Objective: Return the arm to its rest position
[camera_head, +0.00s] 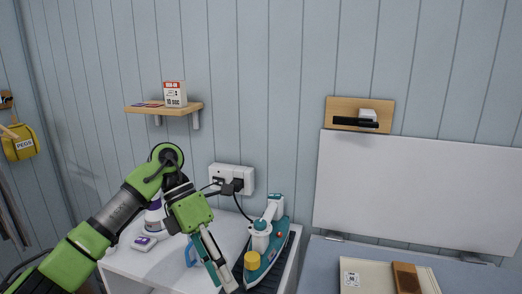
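My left arm is green and grey and reaches in from the left in the head view. Its gripper (216,265) points down over the white worktop, just left of a teal and white iron (267,242). The fingers are seen nearly edge-on, so I cannot tell whether they are open or shut. No held object shows clearly between them. The arm is bent, with its wrist in front of the wall socket area. My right gripper is not in view.
The white worktop (127,265) also holds a white and purple bottle (153,219), partly hidden by my arm. Plugs sit in a wall socket (246,178). A wooden shelf (190,108) is above. A white raised panel (415,190) stands at right.

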